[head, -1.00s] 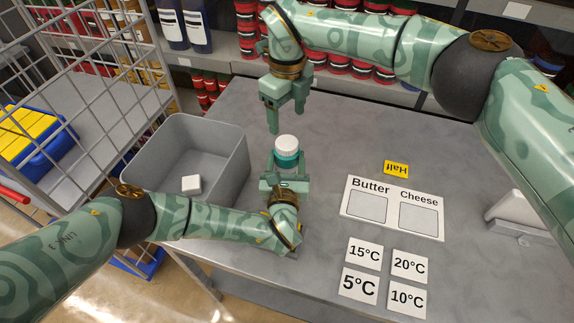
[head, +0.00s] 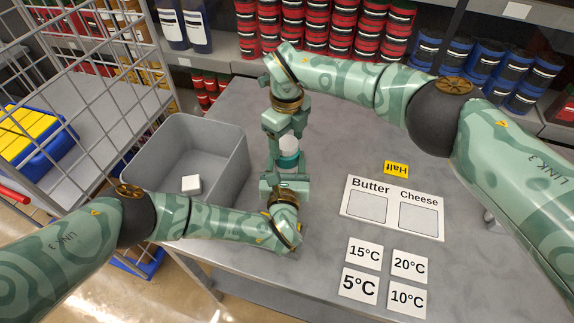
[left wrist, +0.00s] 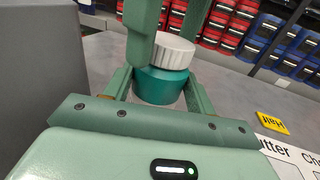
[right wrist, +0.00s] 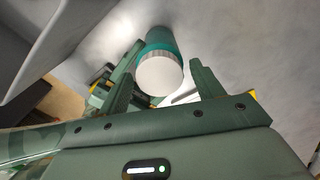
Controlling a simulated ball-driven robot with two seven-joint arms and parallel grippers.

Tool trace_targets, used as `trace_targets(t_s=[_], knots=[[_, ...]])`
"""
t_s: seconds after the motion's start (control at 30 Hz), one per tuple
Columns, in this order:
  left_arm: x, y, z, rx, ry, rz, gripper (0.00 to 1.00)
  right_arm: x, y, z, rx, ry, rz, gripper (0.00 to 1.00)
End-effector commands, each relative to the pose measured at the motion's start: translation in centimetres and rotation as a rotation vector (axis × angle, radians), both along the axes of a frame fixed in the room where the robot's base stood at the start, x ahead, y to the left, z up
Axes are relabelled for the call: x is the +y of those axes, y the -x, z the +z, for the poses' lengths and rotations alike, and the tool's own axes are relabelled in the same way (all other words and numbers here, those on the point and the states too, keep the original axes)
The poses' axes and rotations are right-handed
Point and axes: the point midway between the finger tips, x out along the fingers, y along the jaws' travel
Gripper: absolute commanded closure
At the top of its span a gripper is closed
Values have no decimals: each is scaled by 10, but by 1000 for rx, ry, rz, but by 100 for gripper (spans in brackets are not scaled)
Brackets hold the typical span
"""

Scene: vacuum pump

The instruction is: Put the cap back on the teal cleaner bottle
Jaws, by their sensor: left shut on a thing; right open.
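The teal cleaner bottle (head: 287,161) stands upright on the grey table, with the white cap (head: 288,145) on its top. My left gripper (head: 287,174) is shut on the bottle from the front; the teal body also shows between its fingers in the left wrist view (left wrist: 160,84). My right gripper (head: 287,134) is open above, its fingers on either side of the cap. In the right wrist view the cap (right wrist: 159,76) lies between the open fingers. I cannot tell whether either finger touches it, or whether the cap is fully seated.
A grey bin (head: 238,160) holding a small white block (head: 191,184) stands left of the bottle. A Butter/Cheese board (head: 391,207), a yellow Half tag (head: 396,169) and temperature cards (head: 364,254) lie at right. Shelves of jars (head: 340,45) stand behind. The table between the bottle and board is clear.

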Motion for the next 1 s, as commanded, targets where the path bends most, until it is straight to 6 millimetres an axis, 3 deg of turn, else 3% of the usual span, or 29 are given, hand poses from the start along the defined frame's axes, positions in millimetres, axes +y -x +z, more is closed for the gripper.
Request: trace_targets(t_s=[0.07,0.23,0.47,0.63,0.77,0.8,0.87,0.9,1.0], knots=[[0,0,0,1,0,0,100,0,0,0,0,0,0,34],[0,0,0,1,0,0,100,0,0,0,0,0,0,78],[0,0,0,1,0,0,100,0,0,0,-1,1,-17,80],[0,0,0,1,0,0,100,-1,0,0,-2,1,-266,80],[0,0,0,1,0,0,100,-1,0,0,-1,0,-270,80],[0,0,0,1,0,0,100,-1,0,0,-1,0,-269,50],[0,0,0,1,0,0,100,-1,0,0,-1,0,-269,33],[0,0,0,1,0,0,100,-1,0,0,-1,0,-268,27],[0,0,0,1,0,0,100,0,0,0,-1,0,-267,27]])
